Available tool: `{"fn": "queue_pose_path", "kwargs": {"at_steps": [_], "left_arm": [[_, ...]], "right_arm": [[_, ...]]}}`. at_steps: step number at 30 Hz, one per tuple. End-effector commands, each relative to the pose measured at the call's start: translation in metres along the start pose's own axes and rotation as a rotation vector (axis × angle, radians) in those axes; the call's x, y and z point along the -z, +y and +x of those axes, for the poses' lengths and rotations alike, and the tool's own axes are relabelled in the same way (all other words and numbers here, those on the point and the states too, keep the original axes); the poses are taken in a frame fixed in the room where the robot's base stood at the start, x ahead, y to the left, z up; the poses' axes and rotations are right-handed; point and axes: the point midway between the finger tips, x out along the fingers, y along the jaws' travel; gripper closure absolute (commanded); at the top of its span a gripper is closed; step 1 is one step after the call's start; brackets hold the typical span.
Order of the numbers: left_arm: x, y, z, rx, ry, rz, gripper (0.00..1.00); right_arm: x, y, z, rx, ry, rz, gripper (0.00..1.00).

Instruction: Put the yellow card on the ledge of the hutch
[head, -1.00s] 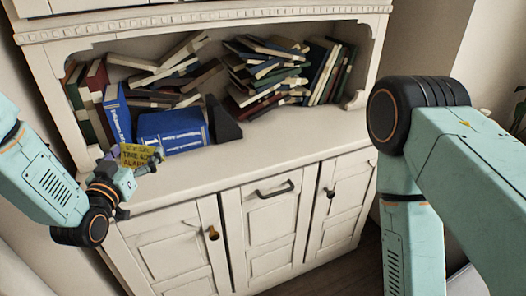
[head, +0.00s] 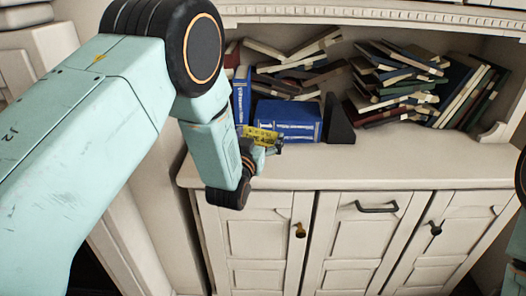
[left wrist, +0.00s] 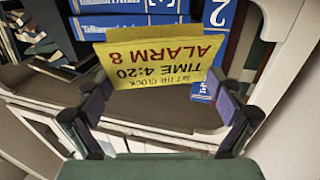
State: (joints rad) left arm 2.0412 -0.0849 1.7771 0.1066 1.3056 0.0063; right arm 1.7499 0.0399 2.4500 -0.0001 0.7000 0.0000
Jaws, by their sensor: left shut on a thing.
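The yellow card (head: 262,134) is small in the head view, in front of the blue books. In the left wrist view the card (left wrist: 150,75) shows large, with upside-down writing: "TIME 4:20" and "ALARM 8". My left gripper (head: 268,147) is shut on the card, with a finger at each side of it. The hutch's ledge (head: 400,160) is a pale flat surface. The gripper and card are at its left front part; I cannot tell their height above it. My right gripper is not in view.
Blue books (head: 288,120) stand and lie at the left of the shelf, beside a black wedge-shaped bookend (head: 338,120). Leaning and heaped books (head: 395,85) fill the back. The ledge's front strip is clear to the right. Cabinet doors with handles (head: 377,208) are below.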

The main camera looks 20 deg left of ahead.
Motion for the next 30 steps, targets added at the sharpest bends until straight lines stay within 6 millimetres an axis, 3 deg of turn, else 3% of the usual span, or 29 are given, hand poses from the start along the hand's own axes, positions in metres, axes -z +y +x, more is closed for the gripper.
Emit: {"fn": "queue_pose_path", "kwargs": {"at_steps": [11,23,24,25,30], "left_arm": [[-0.04,0.0,0.0,0.0,0.0,0.0,0.16],[-0.045,0.0,0.0,0.0,0.0,0.0,0.16],[-0.044,0.0,0.0,0.0,0.0,0.0,0.03],[-0.044,0.0,0.0,0.0,0.0,0.0,0.0],[-0.043,0.0,0.0,0.0,0.0,0.0,0.0]], "right_arm": [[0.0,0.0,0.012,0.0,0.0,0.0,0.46],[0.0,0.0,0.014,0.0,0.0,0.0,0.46],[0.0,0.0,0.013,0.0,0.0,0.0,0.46],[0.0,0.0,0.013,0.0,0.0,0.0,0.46],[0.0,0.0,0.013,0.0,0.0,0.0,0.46]]}}
